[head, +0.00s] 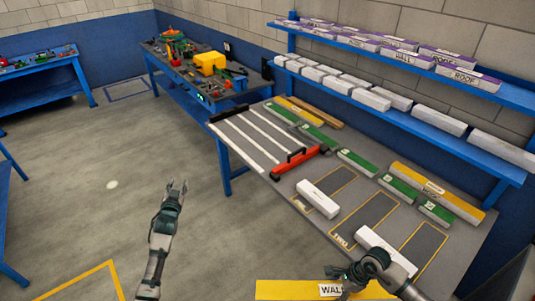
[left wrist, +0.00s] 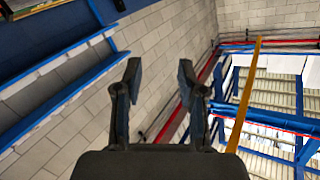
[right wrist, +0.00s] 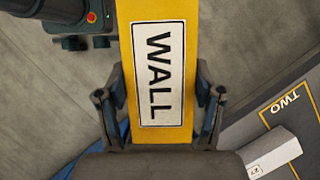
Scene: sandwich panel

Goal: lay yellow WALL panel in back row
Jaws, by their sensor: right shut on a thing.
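The yellow WALL panel (head: 290,290) is at the bottom of the head view, in front of the table edge. My right gripper (head: 360,275) is shut on it. In the right wrist view the panel (right wrist: 185,130) with its WALL label lies between both fingers of my right gripper (right wrist: 160,95). My left gripper (head: 178,188) is raised over the floor to the left of the table, empty. In the left wrist view its two fingers (left wrist: 158,80) stand apart with nothing between them.
The grey table (head: 385,168) has outlined slots, one marked TWO, with white blocks (head: 318,198) and (head: 385,250) on it. A rack with a red bar (head: 292,163) stands at its left. Blue shelves (head: 440,120) with white and purple boxes hang behind.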

